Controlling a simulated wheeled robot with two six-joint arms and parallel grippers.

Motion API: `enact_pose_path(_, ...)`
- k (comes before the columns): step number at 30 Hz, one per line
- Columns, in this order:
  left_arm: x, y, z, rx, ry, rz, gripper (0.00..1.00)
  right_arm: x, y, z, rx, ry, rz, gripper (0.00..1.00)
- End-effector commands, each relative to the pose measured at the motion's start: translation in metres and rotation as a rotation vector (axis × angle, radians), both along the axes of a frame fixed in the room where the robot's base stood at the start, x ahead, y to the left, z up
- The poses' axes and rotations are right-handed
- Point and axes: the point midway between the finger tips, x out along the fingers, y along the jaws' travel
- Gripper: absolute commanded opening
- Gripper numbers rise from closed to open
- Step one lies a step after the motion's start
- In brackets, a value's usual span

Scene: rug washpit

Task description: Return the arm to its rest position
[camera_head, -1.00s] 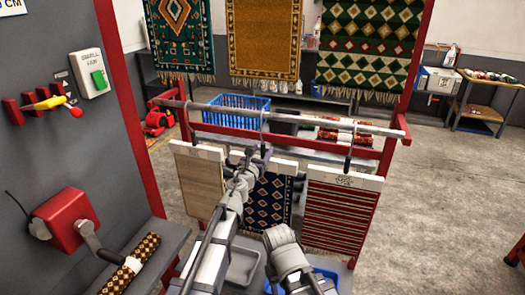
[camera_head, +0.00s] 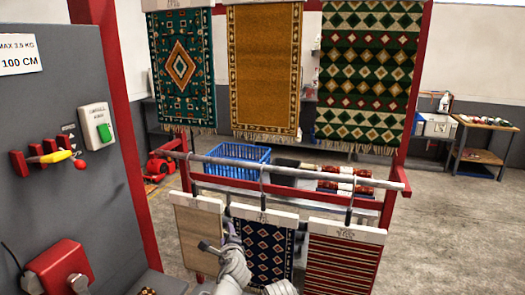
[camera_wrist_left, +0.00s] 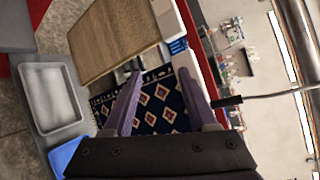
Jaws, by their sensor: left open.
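My left gripper (camera_head: 213,249) is low in the head view, in front of the hanging rug samples, its fingers partly hidden by the wrist. In the left wrist view its two fingers (camera_wrist_left: 160,76) are spread with nothing between them. The dark blue diamond-patterned sample (camera_head: 263,250) hangs beyond them and also shows in the wrist view (camera_wrist_left: 160,103). A beige sample (camera_head: 199,235) hangs to its left and a red striped sample (camera_head: 341,265) to its right. My right gripper does not show.
The samples hang below a metal rail (camera_head: 300,174) on a red frame. Large rugs hang behind, including an orange one (camera_head: 264,70). A grey panel (camera_head: 65,150) with a yellow-handled lever (camera_head: 50,157) stands at left. A grey tray (camera_wrist_left: 55,98) shows in the wrist view. Open floor lies at right.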

Motion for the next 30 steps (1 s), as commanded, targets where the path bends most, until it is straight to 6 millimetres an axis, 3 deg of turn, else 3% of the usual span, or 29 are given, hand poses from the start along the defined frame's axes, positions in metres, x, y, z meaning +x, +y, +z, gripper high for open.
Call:
enact_pose_path(4,-0.063,0.01,-0.059,-0.465,0.192,0.343,0.58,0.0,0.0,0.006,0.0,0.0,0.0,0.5)
enact_pose_path(9,-0.155,-0.011,-0.118,-0.851,0.439,0.767,0.58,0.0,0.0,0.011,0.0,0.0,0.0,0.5)
enact_pose_path(15,-0.241,-0.043,-0.142,-1.024,0.651,1.134,0.58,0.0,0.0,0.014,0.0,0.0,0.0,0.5)
enact_pose_path(18,-0.264,-0.052,-0.143,-1.045,0.707,1.231,0.58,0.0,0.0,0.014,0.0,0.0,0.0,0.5)
enact_pose_path(21,-0.274,-0.056,-0.144,-1.051,0.733,1.278,0.58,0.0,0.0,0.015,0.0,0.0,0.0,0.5)
enact_pose_path(30,-0.276,-0.056,-0.144,-1.052,0.738,1.288,0.58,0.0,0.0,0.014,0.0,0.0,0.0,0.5)
